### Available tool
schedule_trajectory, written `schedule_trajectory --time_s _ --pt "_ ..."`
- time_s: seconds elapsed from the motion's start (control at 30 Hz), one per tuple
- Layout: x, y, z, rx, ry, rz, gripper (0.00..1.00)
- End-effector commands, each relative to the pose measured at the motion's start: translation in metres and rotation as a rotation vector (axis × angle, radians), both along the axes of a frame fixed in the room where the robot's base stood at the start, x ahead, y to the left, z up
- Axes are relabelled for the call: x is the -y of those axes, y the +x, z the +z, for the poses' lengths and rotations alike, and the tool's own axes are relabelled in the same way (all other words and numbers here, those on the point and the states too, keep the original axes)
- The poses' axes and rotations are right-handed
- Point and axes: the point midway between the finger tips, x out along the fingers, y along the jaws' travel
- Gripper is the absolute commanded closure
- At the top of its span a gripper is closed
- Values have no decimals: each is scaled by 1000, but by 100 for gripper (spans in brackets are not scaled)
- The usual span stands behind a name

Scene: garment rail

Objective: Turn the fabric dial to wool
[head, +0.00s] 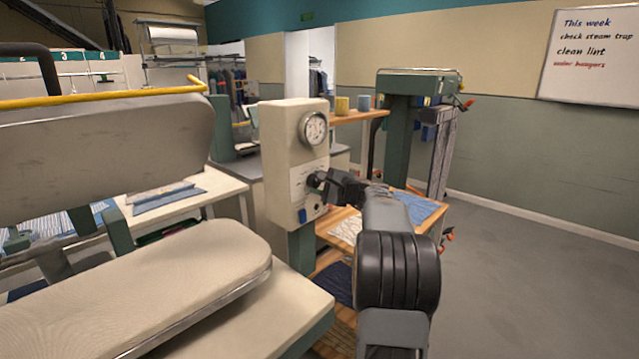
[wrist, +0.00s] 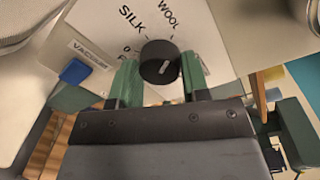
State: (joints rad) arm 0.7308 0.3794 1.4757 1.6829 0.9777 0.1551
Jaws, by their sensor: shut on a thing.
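The fabric dial (wrist: 158,54) is a round black knob on the white label plate of the control box, with a short white mark on its face. The words SILK (wrist: 131,19) and WOOL (wrist: 169,15) are printed around it. Another label at its lower left is partly hidden by a finger. I cannot tell for sure which word the mark lines up with. My gripper (wrist: 160,72) has its two green fingers on either side of the dial, shut on it. In the head view my gripper (head: 333,186) reaches the front of the control box (head: 283,165).
A pressure gauge (head: 314,129) sits above the dial. A blue switch (wrist: 75,71) by a VACUUM label is at the dial's lower left. A padded press (head: 150,285) stands left. A wooden shelf (head: 412,206) with folded cloth is behind my arm. Floor at right is clear.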

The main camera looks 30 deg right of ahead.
Motion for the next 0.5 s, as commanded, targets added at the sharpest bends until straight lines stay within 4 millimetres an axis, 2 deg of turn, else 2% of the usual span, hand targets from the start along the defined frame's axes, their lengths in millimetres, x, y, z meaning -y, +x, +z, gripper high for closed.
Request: schedule_trajectory --time_s 0.4,0.43,0.5 --pt "0 0 -1 -3 7 0 81" --pt "0 0 -1 -3 7 0 57" --pt "0 0 -1 -3 7 0 50"
